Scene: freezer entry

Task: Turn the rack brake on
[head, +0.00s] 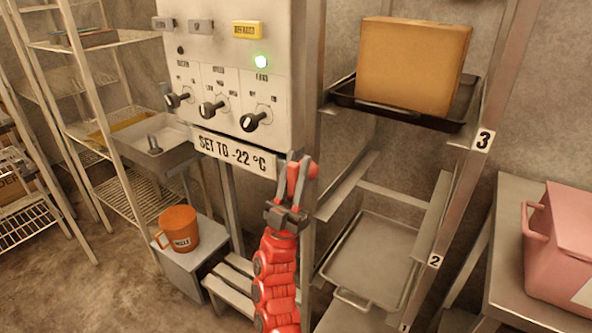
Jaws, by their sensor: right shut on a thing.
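The rack (497,75) is a tall metal frame at the right with numbered levels. A red brake lever with a rounded end (313,170) shows at the rack's left front post, beside the control panel's lower right corner. My right gripper (298,166) reaches up from the bottom of the head view and is shut on this red lever. The fingers hide part of it, and its exact angle is hard to tell. My left gripper is not in view.
A control panel (225,75) with several knobs and a green light stands left of my gripper. A cardboard box (412,65) sits on a dark tray (400,114) on level 3. An orange mug (180,229) and a pink container (562,245) stand lower down on either side.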

